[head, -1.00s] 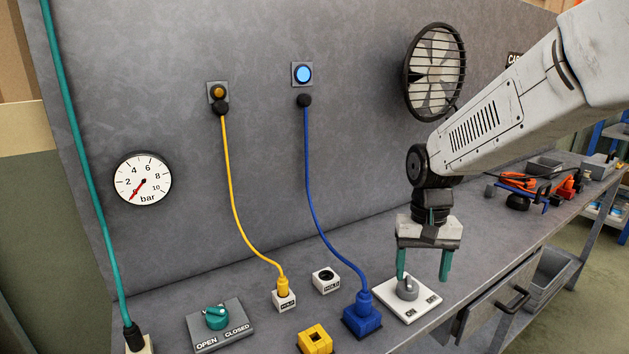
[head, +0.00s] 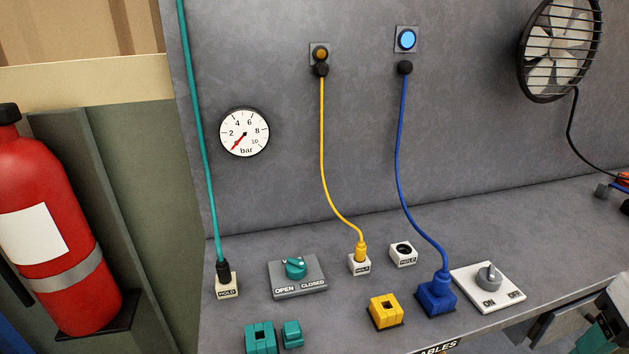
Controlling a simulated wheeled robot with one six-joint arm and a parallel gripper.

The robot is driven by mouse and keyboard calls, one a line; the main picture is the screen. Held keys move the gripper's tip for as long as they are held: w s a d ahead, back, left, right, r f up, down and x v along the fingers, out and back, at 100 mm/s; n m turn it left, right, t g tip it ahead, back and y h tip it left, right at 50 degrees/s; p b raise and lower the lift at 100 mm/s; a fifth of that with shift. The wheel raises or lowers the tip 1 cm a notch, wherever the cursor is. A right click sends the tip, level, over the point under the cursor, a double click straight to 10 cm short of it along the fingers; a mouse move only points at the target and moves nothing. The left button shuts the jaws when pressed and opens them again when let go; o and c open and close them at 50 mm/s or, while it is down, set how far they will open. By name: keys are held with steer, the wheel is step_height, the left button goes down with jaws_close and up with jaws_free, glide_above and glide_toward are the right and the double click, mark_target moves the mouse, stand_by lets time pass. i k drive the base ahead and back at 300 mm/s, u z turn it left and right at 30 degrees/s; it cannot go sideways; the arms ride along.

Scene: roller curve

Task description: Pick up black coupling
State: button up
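A black coupling (head: 223,269) sits at the lower end of the teal hose (head: 199,150), upright in a white HOLD block (head: 228,288) at the left of the bench in the head view. My gripper (head: 612,330) is only partly in view at the lower right corner, with a bit of teal finger showing. It is far from the coupling, and the frame edge cuts off its fingertips, so its opening cannot be told.
A valve plate (head: 297,284), an empty-looking HOLD block (head: 403,255), yellow (head: 386,313) and blue (head: 437,298) sockets and a switch plate (head: 492,291) stand right of it. Teal blocks (head: 262,337) lie in front. A fire extinguisher (head: 50,230) stands left.

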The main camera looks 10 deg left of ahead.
mark_target(223, 269)
steer(key=u, duration=1.4)
